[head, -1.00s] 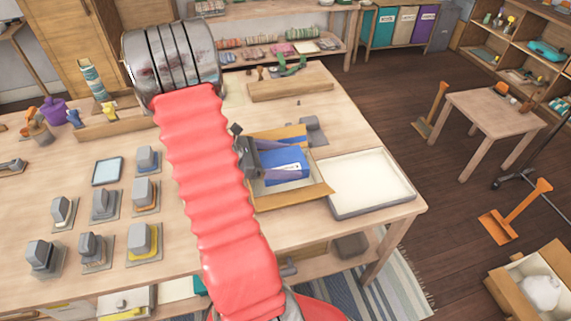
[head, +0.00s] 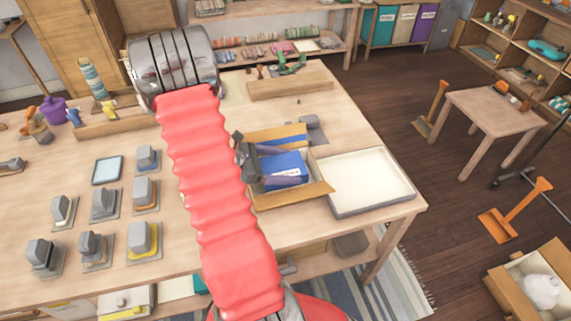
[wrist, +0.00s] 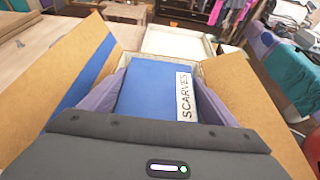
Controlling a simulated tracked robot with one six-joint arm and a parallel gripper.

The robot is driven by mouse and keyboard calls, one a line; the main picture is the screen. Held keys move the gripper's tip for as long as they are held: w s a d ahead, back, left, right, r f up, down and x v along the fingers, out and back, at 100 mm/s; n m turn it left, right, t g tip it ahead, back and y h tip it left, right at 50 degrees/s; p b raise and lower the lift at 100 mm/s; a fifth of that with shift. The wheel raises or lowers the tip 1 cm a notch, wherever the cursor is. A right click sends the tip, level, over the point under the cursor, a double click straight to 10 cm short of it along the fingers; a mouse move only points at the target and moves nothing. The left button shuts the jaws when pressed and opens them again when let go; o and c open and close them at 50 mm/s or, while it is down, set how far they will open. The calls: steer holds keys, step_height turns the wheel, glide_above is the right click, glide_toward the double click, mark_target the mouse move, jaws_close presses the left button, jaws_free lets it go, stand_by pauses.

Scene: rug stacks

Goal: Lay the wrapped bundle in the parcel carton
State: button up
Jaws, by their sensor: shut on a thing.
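The wrapped bundle, a blue block with a white "SCARVES" label (head: 289,163), is in the parcel carton (head: 318,188) in the head view. It also shows in the wrist view (wrist: 150,88), between the carton's raised flaps. I cannot tell whether it touches the carton floor. My gripper (head: 287,167) reaches into the carton from the left, its purple fingers on either side of the bundle, shut on it. The wrist view shows the fingers (wrist: 160,98) along both sides of the bundle. The bundle's near end is hidden by the gripper body.
A shallow cream tray (head: 369,158) stands right of the carton near the table edge. A grey roll-like object (head: 312,123) lies behind the carton. Several grey-topped blocks on bases (head: 144,193) stand on the left of the table. My red arm covers the middle.

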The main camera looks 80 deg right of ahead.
steer(key=o, duration=1.2)
steer(key=shift+r, duration=0.1)
steer(key=shift+r, duration=0.55)
steer(key=v, duration=1.2)
steer(key=shift+w, duration=0.1)
